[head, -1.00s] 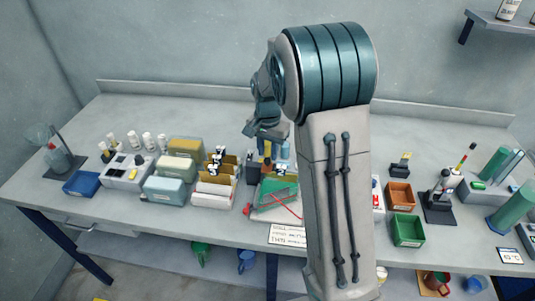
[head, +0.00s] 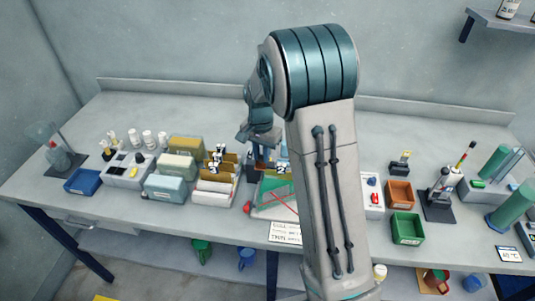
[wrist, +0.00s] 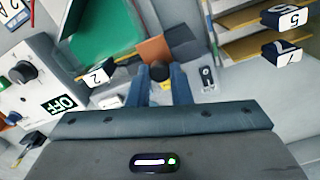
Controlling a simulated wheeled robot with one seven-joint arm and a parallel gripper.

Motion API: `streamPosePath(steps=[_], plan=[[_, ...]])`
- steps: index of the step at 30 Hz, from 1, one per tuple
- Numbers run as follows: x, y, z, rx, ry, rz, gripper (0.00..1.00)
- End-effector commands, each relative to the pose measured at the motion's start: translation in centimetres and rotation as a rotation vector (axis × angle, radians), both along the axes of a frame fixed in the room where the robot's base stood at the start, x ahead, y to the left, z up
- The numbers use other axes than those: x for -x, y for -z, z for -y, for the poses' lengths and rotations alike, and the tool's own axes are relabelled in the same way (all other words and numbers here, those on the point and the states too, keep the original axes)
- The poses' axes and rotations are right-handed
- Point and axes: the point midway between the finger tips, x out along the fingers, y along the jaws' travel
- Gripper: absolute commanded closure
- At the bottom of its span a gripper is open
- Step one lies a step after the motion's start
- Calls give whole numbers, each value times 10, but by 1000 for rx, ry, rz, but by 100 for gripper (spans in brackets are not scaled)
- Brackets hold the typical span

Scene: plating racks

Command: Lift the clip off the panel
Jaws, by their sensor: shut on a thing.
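My gripper (wrist: 160,88) is shut on a small dark, rounded clip (wrist: 160,71), which shows between the two blue fingertips in the wrist view. A brown panel (wrist: 153,47) lies just beyond the clip; I cannot tell whether they still touch. A green panel (wrist: 103,32) is to the left of it. In the head view my gripper (head: 264,148) is above the back of the rack with the green panel (head: 273,191). The clip is too small to make out there. A white number 2 tag (head: 283,169) stands by that rack.
A rack of tan and white panels (head: 216,183) with numbered tags stands to the left. The bench behind is clear.

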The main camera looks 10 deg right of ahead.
Motion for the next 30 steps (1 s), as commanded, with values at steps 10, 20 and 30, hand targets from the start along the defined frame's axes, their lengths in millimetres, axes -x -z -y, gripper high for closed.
streamPosePath(steps=[10,20,30], plan=[[-7,-1,-20,-3,-3,3,100],[-7,0,-18,-3,-1,1,72],[-8,-11,-16,-2,1,4,72]])
